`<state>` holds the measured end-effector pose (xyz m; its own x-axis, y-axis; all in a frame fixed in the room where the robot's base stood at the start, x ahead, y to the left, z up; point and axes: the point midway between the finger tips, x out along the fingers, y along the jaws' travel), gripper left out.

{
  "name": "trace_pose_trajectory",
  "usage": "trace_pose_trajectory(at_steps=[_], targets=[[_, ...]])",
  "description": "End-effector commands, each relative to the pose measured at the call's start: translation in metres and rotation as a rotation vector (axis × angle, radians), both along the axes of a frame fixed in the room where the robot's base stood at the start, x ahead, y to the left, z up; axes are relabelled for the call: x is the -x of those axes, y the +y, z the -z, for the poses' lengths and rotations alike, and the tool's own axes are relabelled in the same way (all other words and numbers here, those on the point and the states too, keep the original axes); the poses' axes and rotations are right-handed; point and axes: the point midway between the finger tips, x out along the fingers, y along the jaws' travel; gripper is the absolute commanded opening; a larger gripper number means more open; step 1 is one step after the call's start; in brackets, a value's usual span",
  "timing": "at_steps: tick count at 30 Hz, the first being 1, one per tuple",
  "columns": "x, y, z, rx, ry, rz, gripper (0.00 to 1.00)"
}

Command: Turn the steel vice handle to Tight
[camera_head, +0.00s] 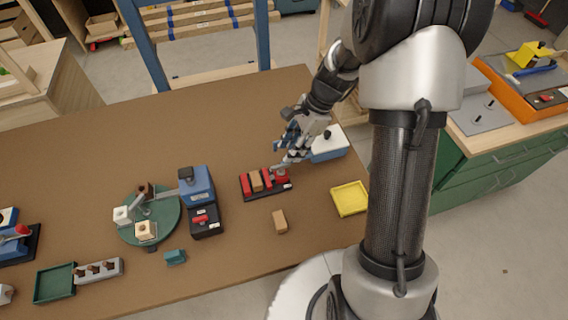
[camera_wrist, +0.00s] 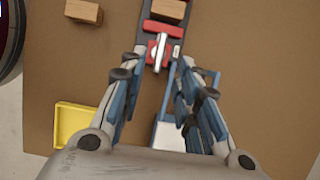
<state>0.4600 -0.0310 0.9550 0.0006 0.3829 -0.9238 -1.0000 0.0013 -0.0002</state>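The vice (camera_head: 257,183) is a dark base with red jaws and a wooden block between them, on the brown bench. It also shows at the top of the wrist view (camera_wrist: 152,27). Its steel handle (camera_wrist: 161,52) is a bright bar on a red end piece, lying roughly lengthwise in the wrist view. My gripper (camera_head: 288,160) is over the handle end of the vice. In the wrist view its two fingers (camera_wrist: 157,66) are apart on either side of the handle. I cannot tell whether either finger touches it. Any Tight mark is too small to read.
A blue box with a white top (camera_head: 328,145) stands close behind my gripper. A yellow tray (camera_head: 350,198) lies to the right and a wooden block (camera_head: 280,220) in front. A blue machine (camera_head: 197,186) and a green turntable (camera_head: 172,220) stand to the left.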

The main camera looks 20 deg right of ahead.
Motion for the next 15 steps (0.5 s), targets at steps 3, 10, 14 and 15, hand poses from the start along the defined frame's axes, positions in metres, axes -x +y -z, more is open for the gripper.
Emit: trace_pose_trajectory(at_steps=[3, 10, 14, 15], targets=[[0.001, 0.01, 0.026, -0.001, 0.004, -0.003, 0.3], [0.0, 0.021, 0.052, 0.0, 0.0, -0.002, 0.3], [0.0, 0.023, 0.056, 0.0, 0.001, -0.001, 0.3], [0.0, 0.024, 0.057, 0.0, 0.001, -0.001, 0.3]])
